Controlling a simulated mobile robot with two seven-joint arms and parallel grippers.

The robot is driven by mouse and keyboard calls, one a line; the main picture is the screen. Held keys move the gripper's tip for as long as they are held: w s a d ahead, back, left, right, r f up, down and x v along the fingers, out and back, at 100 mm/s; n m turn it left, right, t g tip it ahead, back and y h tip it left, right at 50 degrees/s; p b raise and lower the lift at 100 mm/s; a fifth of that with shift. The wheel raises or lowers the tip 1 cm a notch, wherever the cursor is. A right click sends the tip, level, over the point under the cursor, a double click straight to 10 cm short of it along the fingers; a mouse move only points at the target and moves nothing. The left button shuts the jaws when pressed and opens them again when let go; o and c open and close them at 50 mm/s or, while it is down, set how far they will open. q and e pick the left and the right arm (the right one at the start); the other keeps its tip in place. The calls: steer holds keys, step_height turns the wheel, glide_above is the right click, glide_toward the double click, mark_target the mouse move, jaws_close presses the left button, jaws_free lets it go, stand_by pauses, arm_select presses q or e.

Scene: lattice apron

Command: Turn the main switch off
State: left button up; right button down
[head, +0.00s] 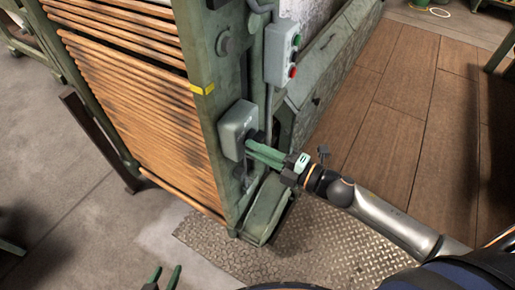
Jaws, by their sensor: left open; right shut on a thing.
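The main switch (236,128) is a grey-green box fixed to the green upright of a machine, near the middle of the head view. A dark handle (257,136) shows on its right side. My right gripper (251,149) comes in from the right with its green fingers at that handle and is shut on it. The fingers hide part of the handle, so its exact setting is hard to tell. My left gripper (163,273) is at the bottom edge, open and empty, well below and apart from the switch.
A grey control box (282,53) with a green and a red button hangs above the switch. Wooden slats (130,95) fill the machine's left side. A green pedal-like block (267,209) stands below on a patterned metal plate (300,245). Concrete floor at left is largely clear.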

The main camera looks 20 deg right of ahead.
steer(key=shift+f+n, duration=0.2)
steer(key=shift+n, duration=0.4)
steer(key=c, duration=0.9)
jaws_free()
steer(key=shift+o, duration=0.2)
steer(key=b+v, duration=0.1)
steer(key=v, duration=1.1)
steer(key=shift+s+d, duration=0.15)
steer(key=shift+d, duration=0.1)
